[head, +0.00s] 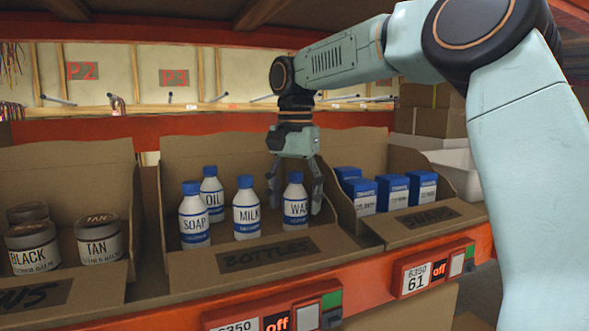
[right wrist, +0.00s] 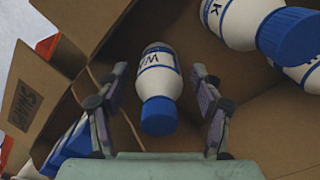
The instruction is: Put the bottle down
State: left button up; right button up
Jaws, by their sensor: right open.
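The bottle labelled WAX or similar (head: 295,207), white with a blue cap, stands upright in the cardboard box marked BOTTLES (head: 190,268). My right gripper (head: 297,200) reaches down from above around this bottle. In the right wrist view the same bottle (right wrist: 160,85) lies between the two spread fingers (right wrist: 158,110), with gaps on both sides. The gripper is open and does not hold it. The SOAP bottle (head: 194,218), OIL bottle (head: 212,194) and MILK bottle (head: 246,212) stand to its left in the same box. My left gripper is not in view.
A box with blue-and-white cartons (head: 393,192) stands close on the right, its wall near my gripper. A box with BLACK (head: 32,250) and TAN (head: 99,242) jars is on the left. The orange shelf edge (head: 370,295) carries display units. An upper shelf lies above.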

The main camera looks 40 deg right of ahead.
notch_tip(320, 180, up, 11)
jog(key=shift+f+p, duration=0.1)
jog(key=shift+p, duration=0.65)
jog(key=shift+s, duration=0.1)
